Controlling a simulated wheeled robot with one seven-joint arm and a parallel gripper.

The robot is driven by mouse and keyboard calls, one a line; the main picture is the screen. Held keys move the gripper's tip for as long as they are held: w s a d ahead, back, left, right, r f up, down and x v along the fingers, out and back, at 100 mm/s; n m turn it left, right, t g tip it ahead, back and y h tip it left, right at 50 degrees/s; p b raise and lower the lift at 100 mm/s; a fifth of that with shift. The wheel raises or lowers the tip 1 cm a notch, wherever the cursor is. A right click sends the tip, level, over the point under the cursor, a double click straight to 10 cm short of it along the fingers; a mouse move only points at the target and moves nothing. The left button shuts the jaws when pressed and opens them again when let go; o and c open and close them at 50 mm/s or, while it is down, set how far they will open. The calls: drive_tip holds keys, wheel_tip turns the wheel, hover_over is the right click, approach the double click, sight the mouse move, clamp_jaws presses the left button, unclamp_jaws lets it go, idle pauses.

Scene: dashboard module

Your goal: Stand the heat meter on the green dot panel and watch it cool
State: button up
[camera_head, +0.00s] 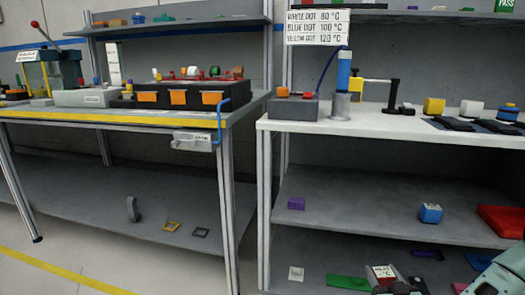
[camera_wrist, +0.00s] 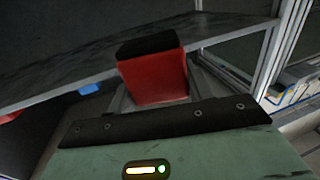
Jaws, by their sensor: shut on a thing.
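The heat meter (camera_head: 383,271), a small red block with a white lettered face, shows at the bottom of the head view near the lowest shelf surface. My gripper (camera_head: 398,288) is shut on it, its dark fingers just below. In the wrist view the meter is a red block with a black end (camera_wrist: 155,78), standing out beyond the jaw edge. A flat green plate (camera_head: 345,283) lies just left of the meter. I cannot make out a dot on it, nor tell whether the meter touches anything below.
Above is the middle shelf (camera_head: 350,205) with a purple block (camera_head: 296,203), a blue-and-white block (camera_head: 430,213) and a red tray (camera_head: 502,222). A white square (camera_head: 296,273) and purple piece (camera_head: 428,254) lie low down. A rack post (camera_head: 264,210) stands left.

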wheel_tip(320, 180, up, 30)
drive_tip(key=p, duration=2.8)
drive_tip(key=shift+f, duration=0.15)
